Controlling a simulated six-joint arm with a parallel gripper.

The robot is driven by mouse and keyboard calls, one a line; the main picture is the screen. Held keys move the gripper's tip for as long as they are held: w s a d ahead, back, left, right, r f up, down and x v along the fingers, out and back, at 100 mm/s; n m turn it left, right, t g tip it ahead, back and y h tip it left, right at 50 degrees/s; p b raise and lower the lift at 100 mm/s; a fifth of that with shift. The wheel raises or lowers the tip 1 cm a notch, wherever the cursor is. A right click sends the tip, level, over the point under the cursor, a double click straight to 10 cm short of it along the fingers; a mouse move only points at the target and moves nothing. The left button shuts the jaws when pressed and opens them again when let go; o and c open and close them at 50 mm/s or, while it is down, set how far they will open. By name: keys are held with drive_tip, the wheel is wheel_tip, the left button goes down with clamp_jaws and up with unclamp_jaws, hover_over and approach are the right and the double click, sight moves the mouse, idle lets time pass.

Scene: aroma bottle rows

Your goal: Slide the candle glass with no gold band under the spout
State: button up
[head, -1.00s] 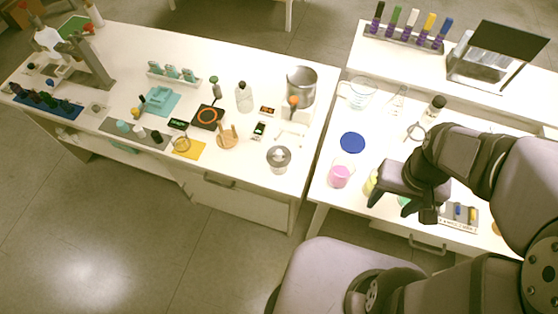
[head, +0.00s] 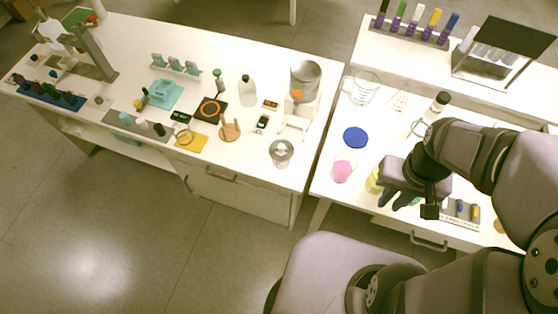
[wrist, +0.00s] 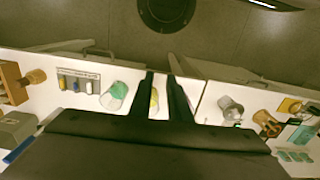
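Candle glasses stand on the right table in the head view: one with pink contents (head: 342,172), one with yellow (head: 374,182) partly behind my gripper, and one with green (head: 414,202) mostly hidden. In the wrist view the green glass (wrist: 115,94) is left of my fingers, and the yellow glass (wrist: 154,101) shows partly in the gap between them. My gripper (wrist: 161,76) is open with nothing clamped. Gold bands are too small to make out. A steel pot (head: 305,76) with an orange-topped fitting (head: 296,95), possibly the spout, stands on the left table.
A blue disc (head: 355,137) lies behind the pink glass. A glass beaker (head: 364,88) and a dark-capped bottle (head: 438,103) stand farther back. A small tray of coloured pieces (head: 461,210) is right of my gripper. A metal jug (head: 281,153) stands at the left table's front corner. A gap separates the tables.

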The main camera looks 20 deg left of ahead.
drive_tip(key=f+n+h+b, duration=0.1)
drive_tip(key=f+n, duration=0.1)
drive_tip(key=s+a+f+n+g+h+b, duration=0.1)
drive_tip(key=f+b, duration=0.1)
drive_tip(key=s+a+f+n+g+b, duration=0.1)
drive_tip(key=f+n+b, duration=0.1)
drive_tip(key=f, duration=0.1)
drive_tip(key=shift+s+n+h, duration=0.1)
drive_tip(key=shift+n+h, duration=0.2)
drive_tip(key=shift+h, duration=0.1)
clamp_jaws()
drive_tip(key=n+t+y+b, duration=0.3)
drive_tip(key=n+t+b, duration=1.65)
drive_tip(key=n, duration=1.05)
approach(279, 162)
drive_tip(key=shift+t, duration=0.35)
drive_tip(key=w+p, duration=0.1)
drive_tip(key=w, duration=0.1)
drive_tip(key=w+p, duration=0.1)
drive_tip(key=w, duration=0.1)
drive_tip(key=w+p, duration=0.1)
drive_tip(key=w, duration=0.1)
drive_tip(key=shift+w+a+f, duration=0.1)
drive_tip(key=shift+f, duration=0.2)
drive_tip(key=shift+w, duration=0.1)
